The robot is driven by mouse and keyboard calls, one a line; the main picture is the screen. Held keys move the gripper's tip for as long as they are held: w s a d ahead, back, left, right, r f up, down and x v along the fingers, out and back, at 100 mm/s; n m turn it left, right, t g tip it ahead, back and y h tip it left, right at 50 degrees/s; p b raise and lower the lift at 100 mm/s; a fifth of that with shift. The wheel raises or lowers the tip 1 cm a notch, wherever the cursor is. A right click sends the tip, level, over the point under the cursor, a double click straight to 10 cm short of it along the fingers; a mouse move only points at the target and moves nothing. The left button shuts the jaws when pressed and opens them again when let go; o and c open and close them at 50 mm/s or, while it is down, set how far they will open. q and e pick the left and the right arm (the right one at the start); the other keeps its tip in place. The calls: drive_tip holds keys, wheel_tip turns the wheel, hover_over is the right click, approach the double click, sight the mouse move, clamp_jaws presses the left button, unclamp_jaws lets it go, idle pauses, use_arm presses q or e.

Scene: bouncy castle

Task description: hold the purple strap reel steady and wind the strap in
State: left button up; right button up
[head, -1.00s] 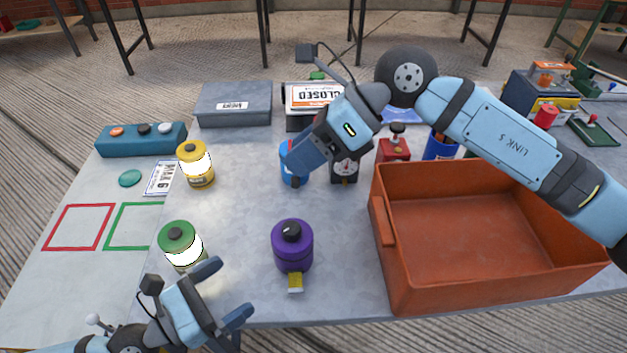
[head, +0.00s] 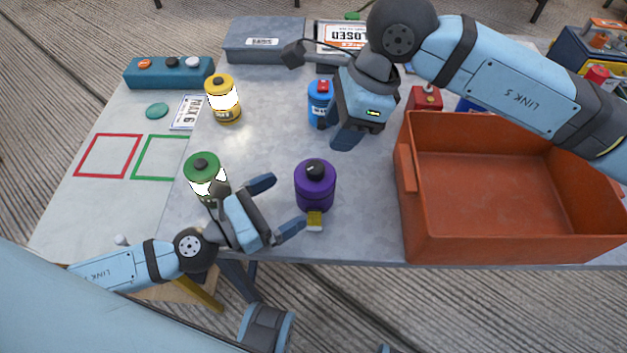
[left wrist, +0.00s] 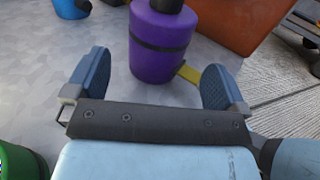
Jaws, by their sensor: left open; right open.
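The purple strap reel (head: 315,190) stands upright on the grey table, with a black knob on top and a short yellow strap end (head: 314,221) sticking out at its front base. My left gripper (head: 283,204) is open just left of the reel, its fingers pointing toward it. In the left wrist view the reel (left wrist: 160,48) stands ahead, between and beyond the two fingers, apart from them; the strap (left wrist: 188,72) lies near the right finger. My right gripper (head: 338,138) is open above the table, behind and slightly right of the reel, pointing down; its fingers partly overlap in view.
An orange-red bin (head: 510,245) stands right of the reel. A green reel (head: 203,175) is close behind my left gripper. A yellow reel (head: 222,100) and a blue reel (head: 318,103) stand farther back. Red and green outlined squares (head: 108,156) mark the left side.

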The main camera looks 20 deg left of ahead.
sight(313, 185)
use_arm(q)
drive_tip(key=shift+x, duration=3.65)
